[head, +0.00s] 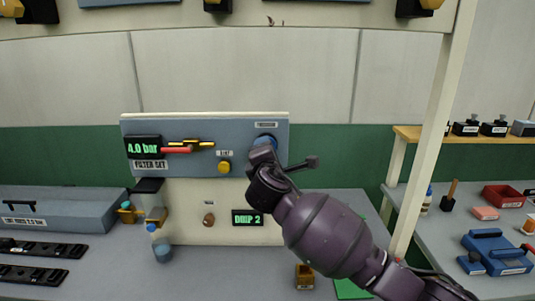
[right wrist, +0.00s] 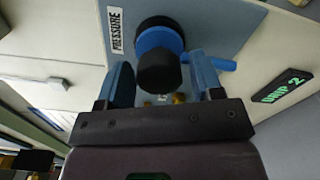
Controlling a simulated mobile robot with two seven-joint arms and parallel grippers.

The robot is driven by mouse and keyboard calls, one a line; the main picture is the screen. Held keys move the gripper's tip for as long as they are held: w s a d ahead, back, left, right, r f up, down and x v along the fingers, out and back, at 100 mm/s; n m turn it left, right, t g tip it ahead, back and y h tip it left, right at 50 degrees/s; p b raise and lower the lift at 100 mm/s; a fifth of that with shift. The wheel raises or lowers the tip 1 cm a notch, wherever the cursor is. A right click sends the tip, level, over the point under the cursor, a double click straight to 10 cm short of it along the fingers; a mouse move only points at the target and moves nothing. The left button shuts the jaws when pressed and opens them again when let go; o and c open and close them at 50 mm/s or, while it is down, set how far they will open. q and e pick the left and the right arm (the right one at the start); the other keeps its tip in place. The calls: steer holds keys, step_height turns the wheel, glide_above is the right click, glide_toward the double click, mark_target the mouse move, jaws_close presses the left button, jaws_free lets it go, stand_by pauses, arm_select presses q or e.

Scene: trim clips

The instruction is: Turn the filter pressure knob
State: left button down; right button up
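The pressure knob shows in the right wrist view as a black cap on a blue base (right wrist: 158,66), under a label reading PRESSURE. In the head view the blue knob (head: 265,140) sits at the upper right of the filter panel (head: 230,128), partly hidden by my right gripper (head: 268,158). My right gripper (right wrist: 162,70) is open in the wrist view, one finger on each side of the knob's cap, with visible gaps; I cannot tell how deep the knob lies between them. The filter display (head: 145,147) reads 4.0 bar. My left gripper is not in view.
A red-handled lever (head: 178,150) and a yellow button (head: 223,167) are left of the knob. A DRIP 2 display (head: 247,218) is below it. A bottle (head: 162,247) stands before the panel. A pale post (head: 425,140) rises to the right.

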steer(key=shift+o, duration=0.7)
steer(key=s+b, duration=0.1)
steer(key=s, duration=1)
steer(key=shift+b, duration=0.4)
steer(key=shift+w, duration=0.1)
